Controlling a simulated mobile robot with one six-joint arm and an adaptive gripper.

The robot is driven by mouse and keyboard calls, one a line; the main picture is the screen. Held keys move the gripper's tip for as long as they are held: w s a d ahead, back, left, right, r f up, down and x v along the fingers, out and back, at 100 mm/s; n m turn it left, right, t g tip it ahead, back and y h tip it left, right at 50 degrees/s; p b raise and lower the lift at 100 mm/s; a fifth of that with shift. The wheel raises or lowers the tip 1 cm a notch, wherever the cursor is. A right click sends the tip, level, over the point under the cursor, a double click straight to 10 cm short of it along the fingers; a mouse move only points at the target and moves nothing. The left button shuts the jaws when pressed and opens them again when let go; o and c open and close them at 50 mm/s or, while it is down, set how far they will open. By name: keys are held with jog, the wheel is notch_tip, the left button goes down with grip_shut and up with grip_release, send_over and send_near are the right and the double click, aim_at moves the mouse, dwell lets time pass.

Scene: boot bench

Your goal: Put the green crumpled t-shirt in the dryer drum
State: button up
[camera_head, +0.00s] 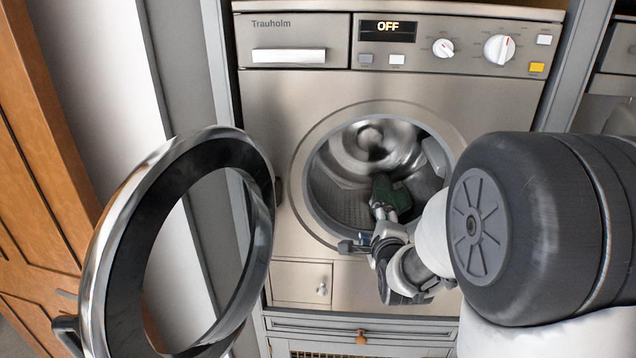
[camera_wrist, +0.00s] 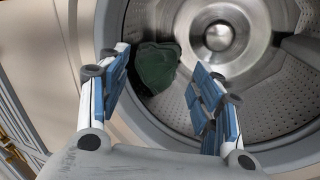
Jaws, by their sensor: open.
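The green crumpled t-shirt (camera_head: 394,192) is inside the dryer drum (camera_head: 345,205), in the lower part of the opening, partly covered by my gripper. In the wrist view the t-shirt (camera_wrist: 157,65) is a dark green bundle beyond and between my fingertips, left of the shiny hub. My gripper (camera_head: 380,210) reaches in at the drum's mouth. In the wrist view my gripper (camera_wrist: 160,78) has its blue-padded fingers spread apart with nothing clamped between them. Whether the left finger touches the cloth, and how the cloth rests on the drum, I cannot tell.
The round dryer door (camera_head: 100,265) stands swung open on the left. The dryer's display (camera_head: 388,27) reads OFF. The drum rim (camera_wrist: 180,135) passes close below my fingers in the wrist view. A wooden cabinet (camera_head: 35,150) stands at the far left.

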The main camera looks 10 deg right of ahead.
aim_at(382, 186)
jog(key=d+f+m+t, duration=0.1)
jog(key=m, duration=0.1)
jog(key=w+d+f+m+t+h, duration=0.1)
jog(key=d+f+m, duration=0.1)
jog(key=m, duration=0.1)
jog(key=w+d+f+m+t, duration=0.1)
jog(key=d+m, duration=0.1)
jog(key=m, duration=0.1)
jog(key=shift+w+d+f+h, duration=0.1)
jog(key=shift+w+f+h, duration=0.1)
jog(key=shift+h, duration=0.2)
jog(key=b+x, duration=0.1)
jog(key=x, duration=1.6)
jog(key=shift+w+r+b, duration=0.15)
jog(key=shift+r+b, duration=0.05)
jog(key=shift+b, duration=0.2)
jog(key=shift+c, duration=0.3)
jog(key=c, duration=1.2)
jog(key=shift+r, duration=1.55)
